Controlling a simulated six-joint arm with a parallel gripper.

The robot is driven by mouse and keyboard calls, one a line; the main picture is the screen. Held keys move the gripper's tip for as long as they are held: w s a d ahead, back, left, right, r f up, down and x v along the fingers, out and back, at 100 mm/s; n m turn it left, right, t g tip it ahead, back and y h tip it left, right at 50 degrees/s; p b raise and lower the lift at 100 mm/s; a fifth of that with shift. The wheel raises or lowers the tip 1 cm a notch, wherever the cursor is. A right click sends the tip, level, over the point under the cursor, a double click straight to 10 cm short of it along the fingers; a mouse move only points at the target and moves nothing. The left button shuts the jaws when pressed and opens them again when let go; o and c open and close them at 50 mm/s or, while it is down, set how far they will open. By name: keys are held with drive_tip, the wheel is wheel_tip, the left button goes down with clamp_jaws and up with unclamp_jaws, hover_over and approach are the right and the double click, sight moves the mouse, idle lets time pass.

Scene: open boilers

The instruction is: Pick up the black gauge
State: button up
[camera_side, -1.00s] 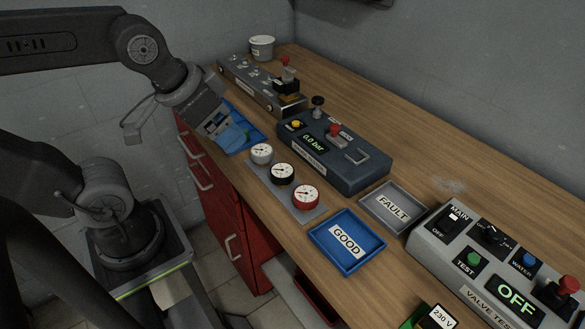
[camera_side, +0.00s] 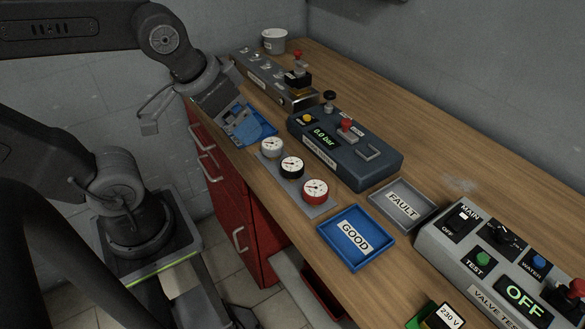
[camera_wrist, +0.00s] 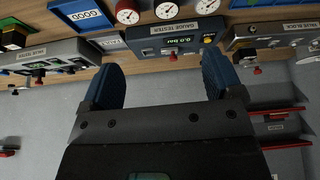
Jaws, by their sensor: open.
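The black gauge (camera_side: 292,167), with a black rim and white dial, sits in the middle of a row of three on a grey plate. It also shows at the top of the wrist view (camera_wrist: 166,9). The light grey gauge (camera_side: 272,146) and the red gauge (camera_side: 316,191) flank it. My gripper (camera_side: 244,126) is above the table's front edge, left of the row and nearest the light grey gauge, apart from all three. In the wrist view its two blue fingers stand wide apart (camera_wrist: 160,75) with nothing held between them.
A dark gauge tester (camera_side: 345,148) stands just behind the row. The blue GOOD tray (camera_side: 351,264) and grey FAULT tray (camera_side: 418,222) are to the right. A valve tester (camera_side: 455,254) is at far right. A grey box with knobs (camera_side: 262,80) and a bucket (camera_side: 274,42) stand at the back left.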

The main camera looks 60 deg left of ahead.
drive_tip(key=w+d+f+n+g+y, duration=0.2)
drive_tip(key=w+f+n, duration=0.3)
drive_tip(key=w+n, duration=0.2)
drive_tip(key=n+y, duration=0.1)
approach(292, 164)
drive_tip(key=x, duration=0.5)
drive_tip(key=shift+s+f, duration=0.15)
drive_tip(key=x, duration=0.5)
drive_tip(key=shift+w, duration=0.2)
drive_tip(key=c, duration=1.1)
drive_tip(key=shift+r, duration=0.2)
